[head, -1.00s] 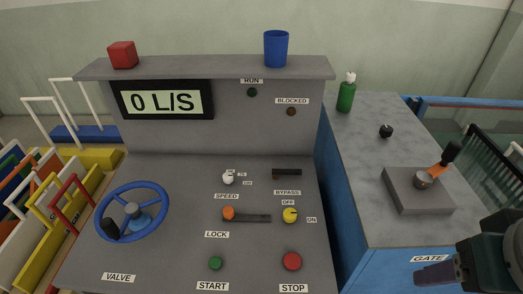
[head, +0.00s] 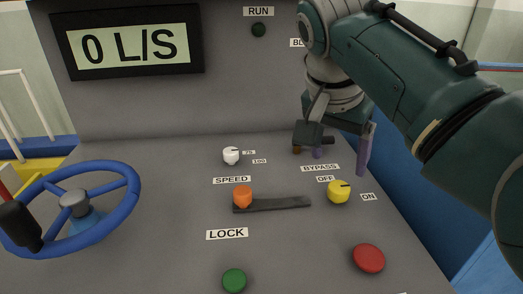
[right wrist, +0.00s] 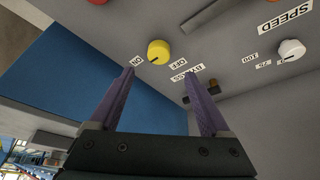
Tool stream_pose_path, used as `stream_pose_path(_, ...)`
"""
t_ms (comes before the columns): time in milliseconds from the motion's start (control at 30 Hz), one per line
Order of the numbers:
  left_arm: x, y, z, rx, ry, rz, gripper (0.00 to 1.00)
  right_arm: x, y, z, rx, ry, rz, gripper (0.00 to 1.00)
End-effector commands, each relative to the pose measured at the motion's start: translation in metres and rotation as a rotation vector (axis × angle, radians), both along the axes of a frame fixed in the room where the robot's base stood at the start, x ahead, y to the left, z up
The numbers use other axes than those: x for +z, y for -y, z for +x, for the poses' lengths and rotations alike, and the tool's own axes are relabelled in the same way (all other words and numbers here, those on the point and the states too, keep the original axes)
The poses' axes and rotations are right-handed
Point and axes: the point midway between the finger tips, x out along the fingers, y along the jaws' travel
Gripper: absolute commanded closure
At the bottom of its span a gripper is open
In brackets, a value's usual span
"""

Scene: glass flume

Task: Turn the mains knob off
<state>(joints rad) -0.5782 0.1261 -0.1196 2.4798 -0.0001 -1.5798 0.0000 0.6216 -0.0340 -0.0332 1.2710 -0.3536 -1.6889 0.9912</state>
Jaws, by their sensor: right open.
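The mains knob is the yellow knob (head: 339,191) on the grey console, between an OFF label and an ON label. Its dark mark points to the right, toward the ON side. It also shows in the right wrist view (right wrist: 159,50), just beyond the fingertips. My right gripper (head: 342,155) points down above and behind the knob, near the BYPASS label. In the right wrist view its two purple fingers (right wrist: 159,73) are spread apart with nothing between them. The knob appears apart from both fingers. My left gripper is not in view.
An orange lock handle (head: 243,197) in a slot lies left of the knob. A red stop button (head: 369,258) is in front, and a green button (head: 234,280) is front left. A white speed knob (head: 231,156) and blue valve wheel (head: 70,208) are further left.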

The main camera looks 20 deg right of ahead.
Motion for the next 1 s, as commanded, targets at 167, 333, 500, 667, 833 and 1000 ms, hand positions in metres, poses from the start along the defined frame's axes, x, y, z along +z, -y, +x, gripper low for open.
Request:
stream_pose_path(167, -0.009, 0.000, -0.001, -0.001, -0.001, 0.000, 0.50, -0.032, 0.011, 0.005, -0.001, -0.004, -0.001, 0.19)
stream_pose_path(333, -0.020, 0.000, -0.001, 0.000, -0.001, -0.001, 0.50, -0.062, 0.022, 0.012, 0.000, -0.002, 0.000, 0.19)
stream_pose_path(500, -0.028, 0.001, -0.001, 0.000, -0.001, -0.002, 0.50, -0.078, 0.028, 0.016, 0.001, -0.001, -0.001, 0.19)
stream_pose_path(667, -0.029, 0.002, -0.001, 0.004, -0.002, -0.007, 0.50, -0.082, 0.030, 0.017, 0.001, 0.000, 0.000, 0.19)
stream_pose_path(833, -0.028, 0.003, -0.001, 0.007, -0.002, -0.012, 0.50, -0.081, 0.030, 0.017, 0.001, 0.000, 0.000, 0.19)
stream_pose_path(1000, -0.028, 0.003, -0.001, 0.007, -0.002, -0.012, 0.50, -0.081, 0.029, 0.017, 0.002, 0.000, 0.000, 0.35)
